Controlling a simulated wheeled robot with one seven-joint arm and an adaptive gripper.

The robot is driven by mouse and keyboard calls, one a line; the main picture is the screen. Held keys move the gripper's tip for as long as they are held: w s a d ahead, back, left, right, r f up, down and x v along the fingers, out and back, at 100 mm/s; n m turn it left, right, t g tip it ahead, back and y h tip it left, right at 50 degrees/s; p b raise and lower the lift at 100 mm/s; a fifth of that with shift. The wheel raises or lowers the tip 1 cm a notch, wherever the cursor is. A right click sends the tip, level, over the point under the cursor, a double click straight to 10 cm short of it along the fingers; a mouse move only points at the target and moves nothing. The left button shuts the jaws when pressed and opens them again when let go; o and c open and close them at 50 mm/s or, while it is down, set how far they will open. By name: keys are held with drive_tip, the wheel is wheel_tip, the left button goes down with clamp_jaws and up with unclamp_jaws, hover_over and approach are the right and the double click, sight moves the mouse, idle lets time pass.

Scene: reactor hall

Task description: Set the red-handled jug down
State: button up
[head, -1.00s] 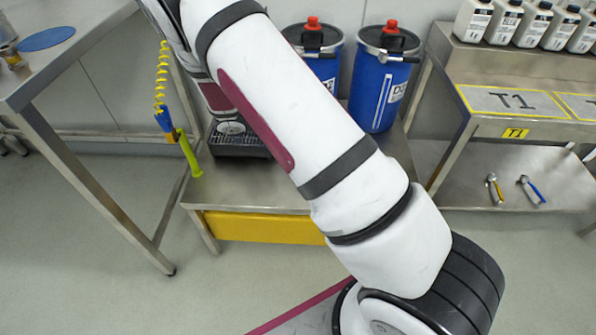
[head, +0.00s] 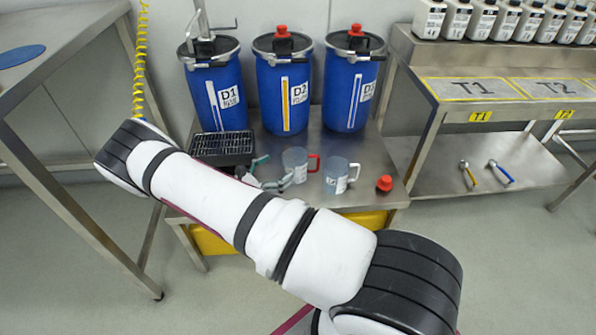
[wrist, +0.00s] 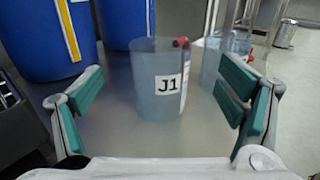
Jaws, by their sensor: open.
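The red-handled jug (head: 295,166) is a clear grey-blue jug standing upright on the steel bench (head: 372,153). In the wrist view the jug (wrist: 158,95) shows its label J1, with a bit of red handle at its upper right. My gripper (head: 270,173) is just left of it in the head view. In the wrist view my gripper (wrist: 162,98) has its teal-padded fingers spread wide, one to each side of the jug, with gaps showing. A second jug (head: 338,177) with a pale handle stands close on the right.
Blue drums D1 (head: 215,88), D2 (head: 283,95) and D3 (head: 349,92) stand behind the jugs. A black grated tray (head: 222,148) sits at the left. A red cap (head: 384,184) lies near the bench's right front. Bare bench shows right of the jugs.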

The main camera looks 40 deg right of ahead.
sight(305, 153)
drive_tip(key=shift+d+f, duration=0.2)
drive_tip(key=shift+d, duration=0.85)
drive_tip(key=shift+w+d+b, duration=0.1)
drive_tip(key=shift+d+b, duration=0.65)
drive_tip(key=shift+d, duration=2)
drive_tip(key=c, duration=1.4)
drive_tip(key=shift+r, duration=0.1)
